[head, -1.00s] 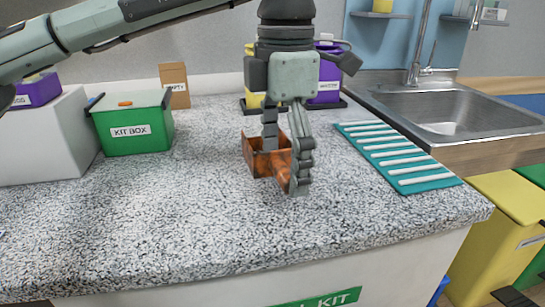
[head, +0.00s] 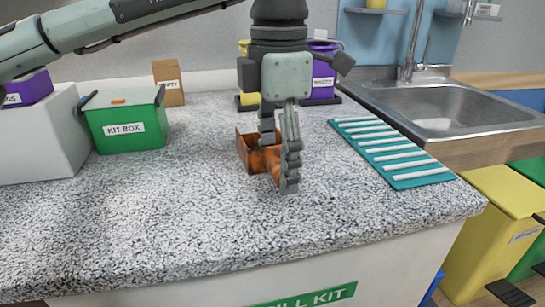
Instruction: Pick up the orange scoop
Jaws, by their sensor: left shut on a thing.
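The orange scoop (head: 246,150) is on the speckled counter near its middle in the head view. My left gripper (head: 279,165) comes down over it from above, its fingers shut on the scoop's handle side. The near finger hides part of the scoop. The scoop's open tray end shows to the left of the fingers. I cannot tell whether the scoop touches the counter or is slightly above it. My right gripper is not in view.
A green kit box (head: 126,125) stands at the left beside a white block (head: 40,140). A teal ribbed mat (head: 420,177) lies to the right, before the sink (head: 440,108). A small cardboard box (head: 168,83) is behind. The front left counter is clear.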

